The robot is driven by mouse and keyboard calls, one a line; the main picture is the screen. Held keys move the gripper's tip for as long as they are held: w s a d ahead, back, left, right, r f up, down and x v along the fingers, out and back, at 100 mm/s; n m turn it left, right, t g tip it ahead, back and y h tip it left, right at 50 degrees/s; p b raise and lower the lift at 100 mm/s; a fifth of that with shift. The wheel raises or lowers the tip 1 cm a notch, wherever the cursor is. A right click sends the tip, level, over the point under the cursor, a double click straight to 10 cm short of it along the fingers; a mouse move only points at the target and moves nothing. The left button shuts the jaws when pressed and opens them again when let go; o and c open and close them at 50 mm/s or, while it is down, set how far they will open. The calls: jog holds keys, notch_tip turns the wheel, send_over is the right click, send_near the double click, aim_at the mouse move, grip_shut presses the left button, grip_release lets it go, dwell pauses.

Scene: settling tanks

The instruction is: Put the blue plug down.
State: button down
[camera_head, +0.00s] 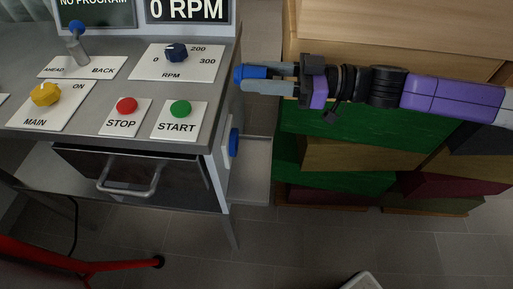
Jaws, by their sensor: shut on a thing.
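My gripper (268,79) reaches in from the right and is shut on the blue plug (245,72). The plug shows as a small blue piece at the fingertips, partly hidden by the grey fingers. It is held beside the right edge of the console (208,118); I cannot tell its exact height.
A grey shelf (256,172) juts from the console's right side, below my gripper. A blue round part (233,142) sits on a white side plate. The console top carries the STOP button (127,105), START button (180,108) and RPM knob (176,52). Stacked coloured boxes (345,155) stand right.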

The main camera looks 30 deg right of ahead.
aim_at(258, 152)
notch_tip(258, 152, down, 22)
jog(key=b, duration=0.8)
jog(key=shift+f+b, duration=0.15)
jog(key=shift+b, duration=0.15)
jog(key=shift+f, duration=0.6)
jog(key=c, duration=0.9)
grip_release()
jog(key=shift+f, duration=0.1)
jog(key=shift+r, duration=0.25)
jog(key=shift+r+p+v, duration=0.15)
jog(key=shift+p+v, duration=0.45)
jog(key=shift+v, duration=1.45)
jog(key=shift+r+p+v, duration=0.15)
jog(key=shift+p+v, duration=0.5)
jog(key=shift+v, duration=1.35)
jog(key=shift+r+p+v, duration=0.15)
jog(key=shift+p+v, duration=0.45)
jog(key=shift+v, duration=1.45)
